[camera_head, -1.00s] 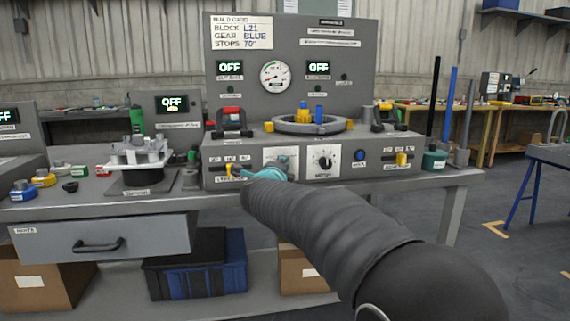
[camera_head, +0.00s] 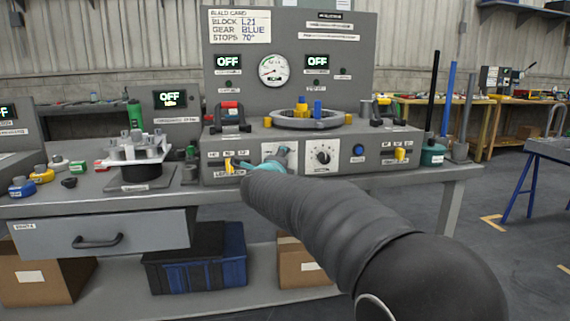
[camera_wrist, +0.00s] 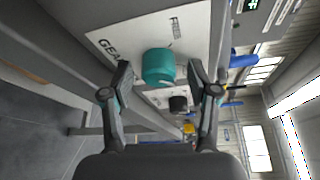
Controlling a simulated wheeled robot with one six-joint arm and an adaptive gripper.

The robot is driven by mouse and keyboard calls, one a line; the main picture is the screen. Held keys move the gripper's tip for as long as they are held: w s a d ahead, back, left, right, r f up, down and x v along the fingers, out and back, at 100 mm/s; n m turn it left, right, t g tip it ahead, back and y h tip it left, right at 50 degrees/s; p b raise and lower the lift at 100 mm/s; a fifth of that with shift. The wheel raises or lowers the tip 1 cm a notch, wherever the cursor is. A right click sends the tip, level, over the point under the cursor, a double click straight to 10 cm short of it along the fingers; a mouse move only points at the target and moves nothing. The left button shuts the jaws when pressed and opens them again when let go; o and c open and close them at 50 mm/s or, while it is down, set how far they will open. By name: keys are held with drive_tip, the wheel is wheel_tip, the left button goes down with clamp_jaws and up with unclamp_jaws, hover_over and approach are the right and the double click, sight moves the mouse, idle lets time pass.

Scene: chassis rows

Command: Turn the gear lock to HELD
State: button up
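The gear lock is a round teal knob (camera_wrist: 158,67) on a white plate (camera_wrist: 120,45) in the wrist view. "GEAR" and "FREE" can be read on the plate; I see no "HELD" mark, and the knob's pointer is not clear. My gripper (camera_wrist: 160,80) is open, with one finger on each side of the knob and a gap to each. The knob seems to lie just beyond the fingertips. In the head view, my gripper (camera_head: 266,168) is at the front panel, and the arm partly hides the knob (camera_head: 284,153) and its plate.
A black dial (camera_head: 323,157) on a white plate stands right of the gear lock. A yellow lever (camera_head: 229,164) is close on the left. A blue button (camera_head: 358,150) and another yellow lever (camera_head: 400,153) are farther right. The grey bench edge (camera_head: 400,178) runs below the panel.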

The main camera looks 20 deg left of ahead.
drive_tip(key=shift+s, duration=0.1)
drive_tip(key=s+d+r, duration=0.1)
drive_tip(key=s+d, duration=0.1)
drive_tip(key=s, duration=0.9)
drive_tip(key=shift+s, duration=0.3)
